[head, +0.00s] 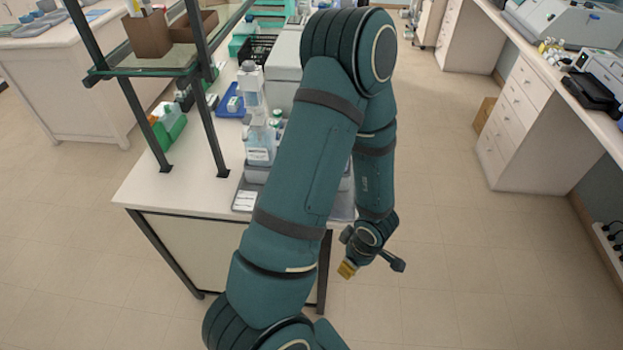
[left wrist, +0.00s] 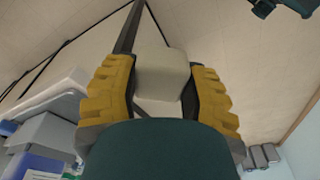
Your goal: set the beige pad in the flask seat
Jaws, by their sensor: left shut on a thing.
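The beige pad (left wrist: 162,72) is a pale block between the yellow-padded fingers of my left gripper (left wrist: 160,88), which is shut on it. In the head view my left gripper (head: 352,262) hangs low off the front right of the bench, over the floor. The pad cannot be made out there. A clear bottle or flask (head: 260,142) stands on the bench in a grey tray (head: 243,197), left of my arm. The flask seat cannot be made out for certain; my arm hides part of the tray. My right gripper is not in view.
The white bench (head: 150,190) carries a dark-framed shelf (head: 140,70) at left, a blue tray (head: 228,106) and a green rack (head: 170,125). White drawers (head: 520,105) stand at right. Open floor (head: 460,280) lies right of the bench.

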